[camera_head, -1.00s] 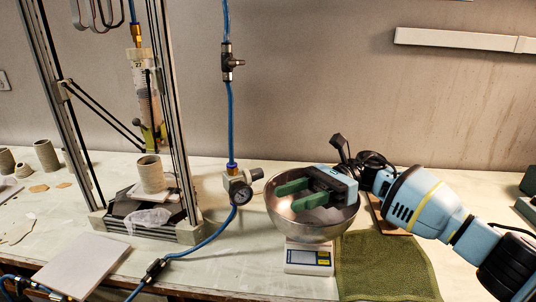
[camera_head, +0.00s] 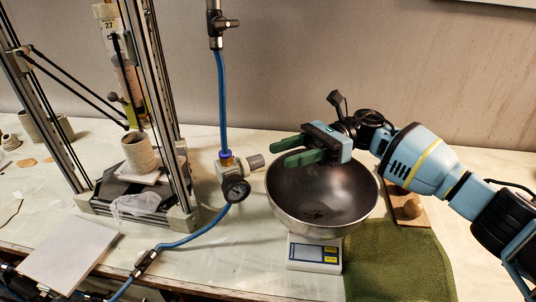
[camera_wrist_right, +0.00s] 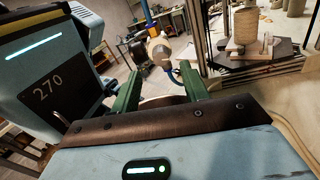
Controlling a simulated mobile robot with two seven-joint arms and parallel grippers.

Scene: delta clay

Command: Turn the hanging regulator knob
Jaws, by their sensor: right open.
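The regulator (camera_head: 226,175) hangs on a blue hose left of the metal bowl, with a round black gauge (camera_head: 236,190) on its front. Its grey knob (camera_head: 254,162) points right, towards my right gripper. My right gripper (camera_head: 282,152) is open and empty, its two green fingers above the bowl's far left rim. The fingertips are just right of the knob and look apart from it. In the right wrist view the pale round knob (camera_wrist_right: 158,48) shows beyond the gap between the green fingers (camera_wrist_right: 160,74). My left gripper is not in view.
The metal bowl (camera_head: 322,222) stands on a white scale (camera_head: 314,254) beside a green cloth (camera_head: 400,262). A clay printer frame (camera_head: 180,208) with a clay cylinder (camera_head: 138,152) stands left of the regulator. The blue hose (camera_head: 203,233) runs along the table.

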